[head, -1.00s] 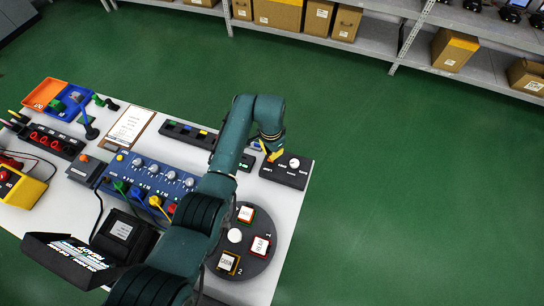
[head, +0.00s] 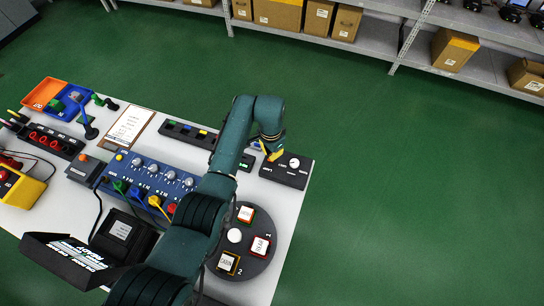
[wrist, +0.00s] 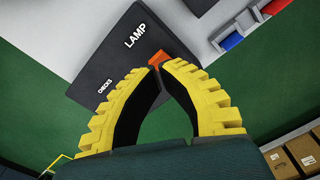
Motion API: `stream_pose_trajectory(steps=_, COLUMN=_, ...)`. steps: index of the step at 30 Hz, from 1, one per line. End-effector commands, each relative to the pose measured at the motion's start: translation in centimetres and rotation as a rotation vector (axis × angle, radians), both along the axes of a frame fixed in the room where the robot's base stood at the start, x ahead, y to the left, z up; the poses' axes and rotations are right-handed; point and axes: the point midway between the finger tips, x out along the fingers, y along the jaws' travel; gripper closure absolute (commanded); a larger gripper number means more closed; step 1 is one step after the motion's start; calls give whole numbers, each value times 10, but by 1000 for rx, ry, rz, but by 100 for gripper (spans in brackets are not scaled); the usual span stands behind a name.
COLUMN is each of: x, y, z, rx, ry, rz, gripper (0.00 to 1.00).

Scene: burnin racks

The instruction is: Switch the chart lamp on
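A dark box (head: 291,168) with a round white dial sits at the far right corner of the white bench. In the wrist view this box (wrist: 110,58) carries the words LAMP and CHECKS. An orange switch (wrist: 158,58) shows at its edge by the word LAMP, partly hidden by my fingertips. My gripper (wrist: 162,67) has its yellow fingertips together with nothing seen between them. The tips are right at the orange switch; whether they touch it I cannot tell. In the head view my gripper (head: 273,155) is over the box's left end.
A dark turntable (head: 236,275) with labelled blocks stands nearer on the bench. A blue panel (head: 150,168) with knobs and cables lies left of my arm. A clipboard (head: 130,124) and a row of coloured switches (head: 188,132) lie behind. Green floor is clear to the right.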

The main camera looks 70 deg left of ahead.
Motion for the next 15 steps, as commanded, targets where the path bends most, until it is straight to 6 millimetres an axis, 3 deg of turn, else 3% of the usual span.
stream_pose_trajectory(steps=15, x=0, y=0, z=-8, rx=0, ry=0, rz=0, gripper=100)
